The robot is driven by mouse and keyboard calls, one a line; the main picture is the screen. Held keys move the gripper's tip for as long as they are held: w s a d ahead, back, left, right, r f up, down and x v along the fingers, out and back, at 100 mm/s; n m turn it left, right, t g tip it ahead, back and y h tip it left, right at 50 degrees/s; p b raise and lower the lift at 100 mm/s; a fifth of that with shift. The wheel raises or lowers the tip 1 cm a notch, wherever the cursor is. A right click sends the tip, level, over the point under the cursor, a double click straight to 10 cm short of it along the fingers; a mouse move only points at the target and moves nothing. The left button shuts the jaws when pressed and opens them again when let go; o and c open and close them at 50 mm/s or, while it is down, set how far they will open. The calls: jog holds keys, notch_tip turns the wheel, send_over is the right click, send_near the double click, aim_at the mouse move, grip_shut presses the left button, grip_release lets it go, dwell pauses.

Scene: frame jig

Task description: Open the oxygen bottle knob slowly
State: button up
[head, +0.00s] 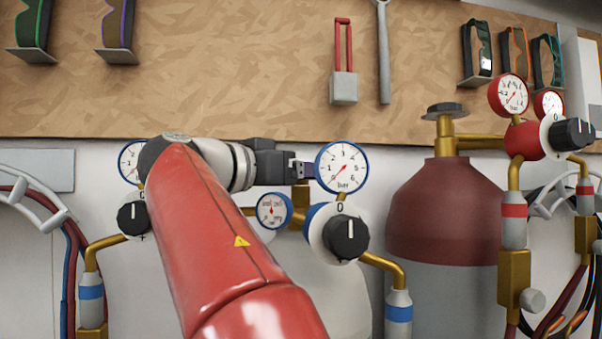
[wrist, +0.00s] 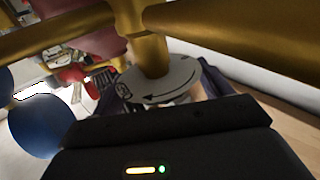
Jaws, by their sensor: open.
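A grey round knob with a curved arrow on its face (wrist: 158,84) sits on a brass stem in the wrist view. In the head view it is hidden behind my arm and gripper. My gripper (head: 302,171) is at the brass fittings with the blue-rimmed gauges. In the wrist view my gripper (wrist: 163,92) is open, with a dark finger partly seen on each side of the knob. Whether either finger touches the knob cannot be told. The bottle under this knob is mostly hidden by my arm.
A blue-rimmed gauge (head: 342,167) and black regulator dial (head: 346,238) are close right of my gripper. Brass pipes (wrist: 225,35) cross close above the knob in the wrist view. A red bottle (head: 444,212) with a dark top knob (head: 445,109) stands right. A tool board (head: 250,70) is behind.

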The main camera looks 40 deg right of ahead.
jog(key=shift+d, duration=0.15)
jog(key=shift+c, duration=0.3)
jog(key=c, duration=0.9)
jog(key=shift+s+f+n+t+b, duration=0.15)
jog(key=shift+n+t+b, duration=0.15)
jog(key=shift+t+b, duration=0.25)
jog(key=shift+n+t+b, duration=0.3)
jog(key=shift+n+t, duration=0.1)
jog(key=shift+t, duration=0.15)
jog(key=o, duration=1)
jog(key=shift+c, duration=0.2)
